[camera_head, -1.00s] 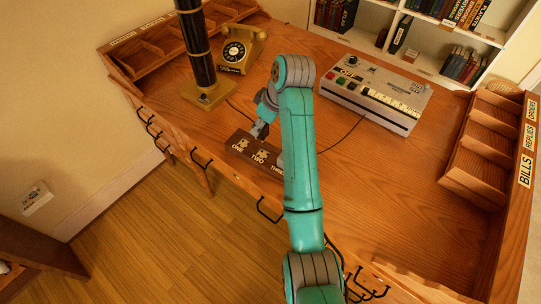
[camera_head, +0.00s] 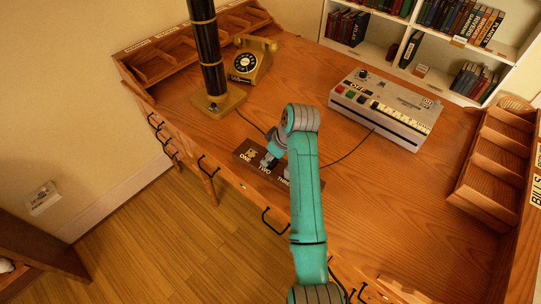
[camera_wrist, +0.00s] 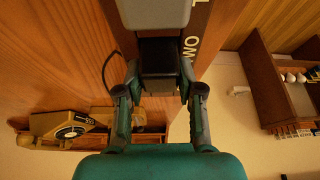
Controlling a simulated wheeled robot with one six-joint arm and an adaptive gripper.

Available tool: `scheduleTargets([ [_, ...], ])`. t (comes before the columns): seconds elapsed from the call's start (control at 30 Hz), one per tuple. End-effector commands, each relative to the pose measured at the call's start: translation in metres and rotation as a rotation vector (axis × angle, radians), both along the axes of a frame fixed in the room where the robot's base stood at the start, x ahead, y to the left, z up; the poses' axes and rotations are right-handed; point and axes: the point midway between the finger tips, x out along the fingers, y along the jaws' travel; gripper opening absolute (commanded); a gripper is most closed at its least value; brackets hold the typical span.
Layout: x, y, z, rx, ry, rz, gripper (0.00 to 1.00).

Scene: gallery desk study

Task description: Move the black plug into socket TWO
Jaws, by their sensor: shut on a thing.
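A dark socket strip (camera_head: 243,155) with white labels ONE, TWO and THREE lies near the desk's front edge. My gripper (camera_head: 268,161) is down at the strip, just behind the label TWO. In the wrist view my gripper (camera_wrist: 158,95) is shut on the black plug (camera_wrist: 158,50), with a finger on either side. The label TWO is beside the plug there. The gripper hides the socket, so I cannot tell how far the plug is in. A light grey plug (camera_wrist: 155,12) is close by, on the THREE side; my arm partly hides that end in the head view.
A black column on a brass base (camera_head: 219,102) and a brass telephone (camera_head: 252,60) stand at the back left. A grey machine (camera_head: 385,108) with coloured keys stands at the back right. Thin cords run across the desk. The right middle of the desk is clear.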

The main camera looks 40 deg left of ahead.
Motion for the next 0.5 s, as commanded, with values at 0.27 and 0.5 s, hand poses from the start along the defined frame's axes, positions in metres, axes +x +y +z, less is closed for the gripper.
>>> scheduleTargets([
  [0.27, -0.0001, 0.0, -0.0025, 0.0, 0.0, 0.0, 0.62],
  [0.5, 0.0, -0.0001, -0.0022, 0.0, 0.0, 0.0, 0.62],
])
